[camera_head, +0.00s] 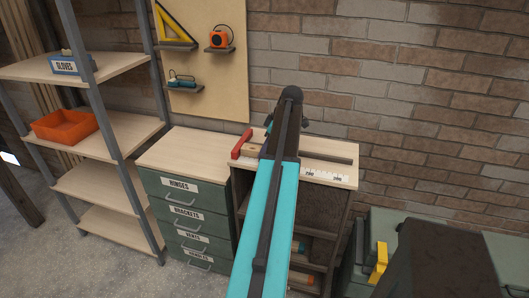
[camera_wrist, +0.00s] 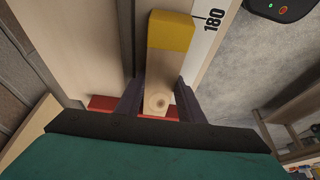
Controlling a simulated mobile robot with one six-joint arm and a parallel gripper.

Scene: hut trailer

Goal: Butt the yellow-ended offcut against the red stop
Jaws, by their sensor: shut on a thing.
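The yellow-ended offcut (camera_wrist: 168,62) is a pale wood block lying along a ruled bench strip in the wrist view. Its yellow end (camera_wrist: 171,31) points away from the red stop, beside the 180 mark. My gripper (camera_wrist: 158,98) is shut on the offcut, one dark finger on each side. The red stop (camera_wrist: 101,102) lies behind the fingers, partly hidden. In the head view the red stop (camera_head: 241,144) is at the bench's left, with pale wood (camera_head: 252,149) close beside it; I cannot tell if they touch.
The bench top (camera_head: 317,150) has a dark slot and a white scale (camera_head: 325,174). A green drawer cabinet (camera_head: 188,215) stands left. Shelves hold an orange bin (camera_head: 65,128) and a gloves box (camera_head: 66,66). A brick wall closes the back.

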